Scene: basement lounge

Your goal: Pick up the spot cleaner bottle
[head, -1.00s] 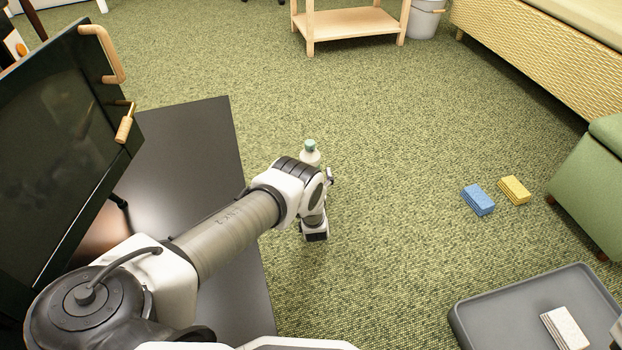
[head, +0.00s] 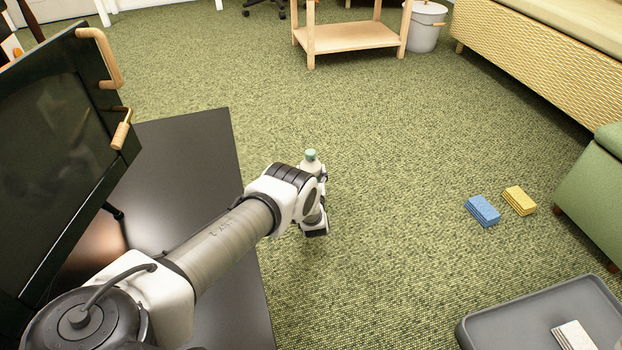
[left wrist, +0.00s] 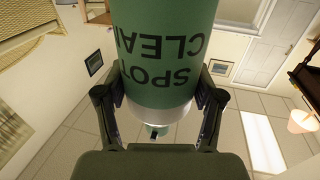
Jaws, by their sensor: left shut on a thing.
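The spot cleaner bottle (head: 310,165) shows in the head view as a pale top with a teal cap, standing beyond my left wrist, which hides its lower part. In the left wrist view, the green bottle body (left wrist: 165,50) fills the top middle, with upside-down "SPOT CLEANER" lettering and a white band. My left gripper (left wrist: 160,80) has a finger on each side of the bottle and is shut on it. It also shows in the head view (head: 318,180), mostly hidden behind the wrist. I cannot tell whether the bottle's base touches the carpet. My right gripper is not in view.
A dark cabinet with an open door (head: 60,150) is at the left. A blue sponge (head: 482,211) and a yellow sponge (head: 519,200) lie on the carpet at right, by a green ottoman (head: 595,195). A grey tray (head: 500,325) is at lower right. Carpet around the bottle is clear.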

